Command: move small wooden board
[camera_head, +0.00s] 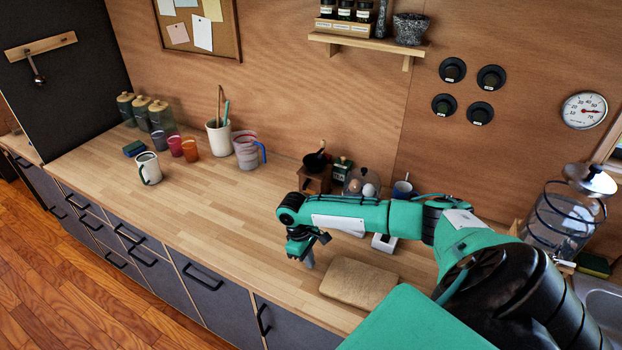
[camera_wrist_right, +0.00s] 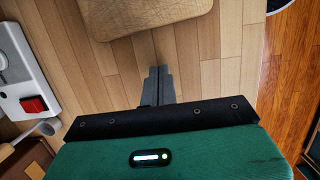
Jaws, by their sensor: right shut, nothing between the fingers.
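The small wooden board (camera_head: 359,282) lies flat on the wooden countertop in the head view, near the front edge and to the right of my right gripper (camera_head: 308,262). Its rounded corner and edge (camera_wrist_right: 142,14) show at the top of the right wrist view. My right gripper points down over the counter beside the board, apart from it. In the right wrist view its fingers (camera_wrist_right: 158,84) are together with nothing between them. My green right arm passes behind the board in the head view. My left gripper is not in view.
A white device with a red switch (camera_wrist_right: 33,104) stands left in the wrist view. A grinder (camera_head: 314,178), a glass dome and a mug (camera_head: 403,190) stand along the wall. A white mug (camera_head: 148,168) and several cups stand left. The counter's middle (camera_head: 200,215) is clear.

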